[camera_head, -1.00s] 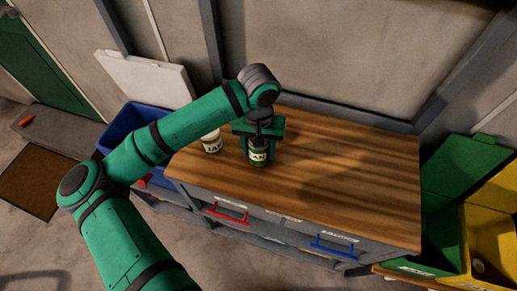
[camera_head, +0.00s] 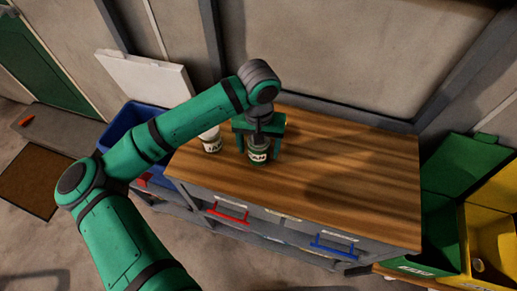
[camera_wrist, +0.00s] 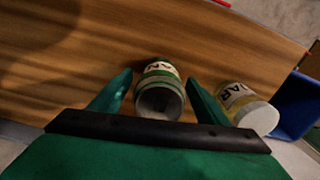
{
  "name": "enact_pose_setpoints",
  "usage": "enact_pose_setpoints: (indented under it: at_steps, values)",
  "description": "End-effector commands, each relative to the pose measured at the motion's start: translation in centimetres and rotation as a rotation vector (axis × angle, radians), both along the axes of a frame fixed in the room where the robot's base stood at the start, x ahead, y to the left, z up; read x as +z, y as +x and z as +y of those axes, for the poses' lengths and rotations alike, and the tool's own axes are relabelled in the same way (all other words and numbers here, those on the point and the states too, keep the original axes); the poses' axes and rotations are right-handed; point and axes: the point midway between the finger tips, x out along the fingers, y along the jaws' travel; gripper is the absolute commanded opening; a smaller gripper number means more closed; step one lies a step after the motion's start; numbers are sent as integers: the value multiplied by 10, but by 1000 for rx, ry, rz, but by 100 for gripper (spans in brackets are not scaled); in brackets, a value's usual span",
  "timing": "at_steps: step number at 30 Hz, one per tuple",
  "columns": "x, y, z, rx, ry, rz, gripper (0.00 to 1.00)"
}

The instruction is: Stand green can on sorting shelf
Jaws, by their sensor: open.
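The green can (camera_head: 258,151), with a white label band, stands upright on the wooden top (camera_head: 340,180) of a grey drawer cabinet. My gripper (camera_head: 258,157) is over it from above, with one finger on each side. In the wrist view the can (camera_wrist: 159,95) shows end-on between the fingers of my gripper (camera_wrist: 159,78), which are open with a gap on both sides. I cannot tell which surface is the sorting shelf.
A white jar (camera_head: 211,141) stands close to the left of the can; it also shows in the wrist view (camera_wrist: 245,106). A blue bin (camera_head: 122,124) is left of the cabinet. Green (camera_head: 440,232) and yellow (camera_head: 490,225) bins are at right. The top's right side is clear.

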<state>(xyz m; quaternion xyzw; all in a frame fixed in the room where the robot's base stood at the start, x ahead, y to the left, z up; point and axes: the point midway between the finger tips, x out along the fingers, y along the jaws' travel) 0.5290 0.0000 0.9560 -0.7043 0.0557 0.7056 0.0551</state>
Motion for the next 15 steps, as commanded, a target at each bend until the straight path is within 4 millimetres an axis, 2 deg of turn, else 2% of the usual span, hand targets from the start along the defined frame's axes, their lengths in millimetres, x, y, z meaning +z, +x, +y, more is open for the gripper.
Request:
enact_pose_setpoints:
  at_steps: [9,15]
  values:
    - [64,1,0,-1,2,-4,69]
    - [94,1,0,0,2,-3,69]
